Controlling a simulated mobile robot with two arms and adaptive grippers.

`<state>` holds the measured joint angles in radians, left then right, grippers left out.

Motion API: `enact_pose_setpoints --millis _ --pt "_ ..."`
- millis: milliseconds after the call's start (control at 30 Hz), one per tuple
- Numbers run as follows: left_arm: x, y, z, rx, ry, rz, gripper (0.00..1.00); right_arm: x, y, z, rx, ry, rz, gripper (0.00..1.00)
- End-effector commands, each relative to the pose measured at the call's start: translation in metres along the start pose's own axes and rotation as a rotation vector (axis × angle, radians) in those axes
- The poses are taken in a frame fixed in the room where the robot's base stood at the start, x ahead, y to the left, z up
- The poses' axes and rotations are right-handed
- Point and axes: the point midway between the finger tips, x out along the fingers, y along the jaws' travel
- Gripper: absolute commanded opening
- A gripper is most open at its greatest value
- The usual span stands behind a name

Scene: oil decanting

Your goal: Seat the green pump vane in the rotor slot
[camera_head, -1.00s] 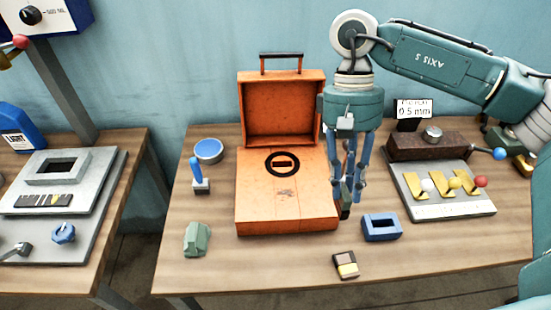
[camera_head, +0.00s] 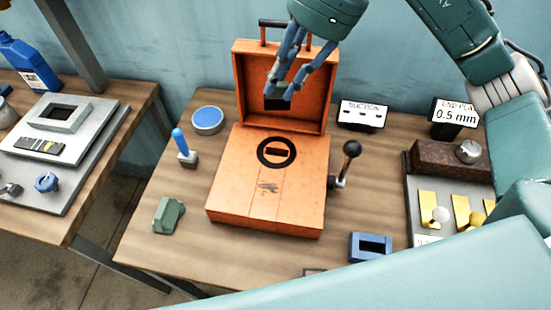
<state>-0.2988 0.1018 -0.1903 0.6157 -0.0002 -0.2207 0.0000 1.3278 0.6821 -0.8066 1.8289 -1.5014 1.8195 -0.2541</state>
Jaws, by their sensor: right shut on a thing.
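My right gripper (camera_head: 280,92) is over the orange case, in front of its raised lid. It is shut on a small dark block (camera_head: 276,104). The block looks nearly black, so I cannot tell whether it is the green vane. A black ring (camera_head: 262,160) on the flat top of the orange case (camera_head: 245,195) surrounds a narrow slot (camera_head: 279,152). The held block is above and behind this slot in the picture, apart from it. A faceted green block (camera_head: 168,215) lies on the table left of the case. My left gripper is not in view.
A black-knobbed lever (camera_head: 350,150) stands at the case's right side, near a "SUCTION" sign (camera_head: 362,114). A blue block with an opening (camera_head: 369,247) lies front right. A blue-topped round tin (camera_head: 208,120) and blue-handled tool (camera_head: 181,142) are left. My arm covers the lower right.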

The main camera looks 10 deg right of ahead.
Motion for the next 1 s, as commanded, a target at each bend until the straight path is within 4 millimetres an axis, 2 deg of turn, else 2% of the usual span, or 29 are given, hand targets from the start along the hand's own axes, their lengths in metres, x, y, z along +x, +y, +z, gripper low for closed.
enact_pose_setpoints --millis 167,267,367,700,800,1000 --pt "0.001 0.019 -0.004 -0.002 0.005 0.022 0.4 -0.005 -0.005 0.006 0.149 0.002 -0.061 0.0" --pt "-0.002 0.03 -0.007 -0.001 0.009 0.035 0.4 0.003 -0.006 0.002 0.176 0.005 -0.068 0.0" --pt "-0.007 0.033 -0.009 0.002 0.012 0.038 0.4 0.022 -0.005 -0.006 0.179 0.007 -0.065 0.0" --pt "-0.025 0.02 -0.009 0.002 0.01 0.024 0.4 0.105 -0.004 -0.041 0.178 0.007 -0.065 0.0" --pt "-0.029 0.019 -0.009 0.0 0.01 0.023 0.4 0.122 -0.004 -0.048 0.176 0.006 -0.065 0.0" --pt "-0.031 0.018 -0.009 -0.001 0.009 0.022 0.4 0.138 -0.005 -0.054 0.174 0.003 -0.069 0.0"
